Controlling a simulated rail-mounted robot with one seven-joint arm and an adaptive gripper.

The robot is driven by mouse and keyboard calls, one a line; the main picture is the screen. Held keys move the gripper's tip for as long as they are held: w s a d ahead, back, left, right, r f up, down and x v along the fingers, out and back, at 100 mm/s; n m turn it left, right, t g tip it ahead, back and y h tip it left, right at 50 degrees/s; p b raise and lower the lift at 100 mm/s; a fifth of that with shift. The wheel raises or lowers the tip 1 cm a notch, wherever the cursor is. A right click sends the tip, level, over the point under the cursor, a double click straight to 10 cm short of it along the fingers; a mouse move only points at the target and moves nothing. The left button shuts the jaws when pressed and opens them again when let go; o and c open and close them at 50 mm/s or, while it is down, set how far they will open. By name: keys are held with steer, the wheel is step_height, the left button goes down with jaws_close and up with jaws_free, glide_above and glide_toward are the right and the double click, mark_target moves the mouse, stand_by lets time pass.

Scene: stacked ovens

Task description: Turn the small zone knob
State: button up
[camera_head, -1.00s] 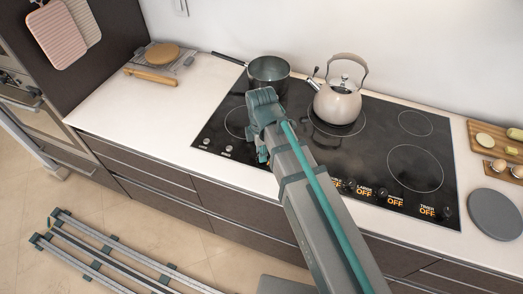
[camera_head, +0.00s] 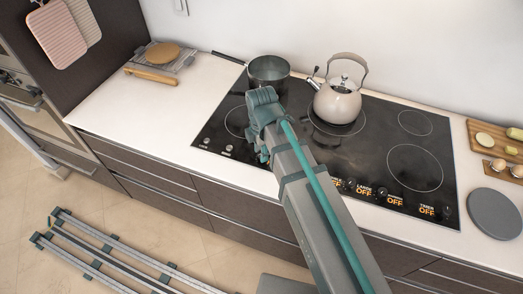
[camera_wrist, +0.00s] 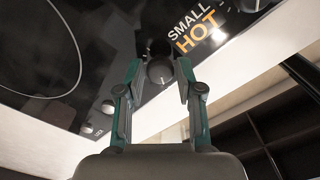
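In the wrist view, the small zone knob (camera_wrist: 160,70) is a dark round knob on the black cooktop's front strip. The label beside it reads "SMALL HOT". My gripper (camera_wrist: 159,66) is open, with one finger on each side of the knob. A narrow gap seems to show on both sides; contact is hard to judge. In the head view, my gripper (camera_head: 264,154) points down at the cooktop's front edge, and my arm hides this knob.
A grey pot (camera_head: 268,71) and a kettle (camera_head: 338,100) stand at the back of the cooktop (camera_head: 375,150). Other knobs sit along its front edge, two to the left (camera_head: 217,144) and several to the right with "OFF" labels. Dark drawers (camera_head: 150,168) lie below the white counter.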

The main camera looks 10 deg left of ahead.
steer(key=shift+o, duration=1)
step_height(320, 180, up, 12)
steer(key=shift+f, duration=0.1)
step_height(320, 180, down, 12)
steer(key=shift+r, duration=0.1)
stand_by(0.7)
stand_by(0.4)
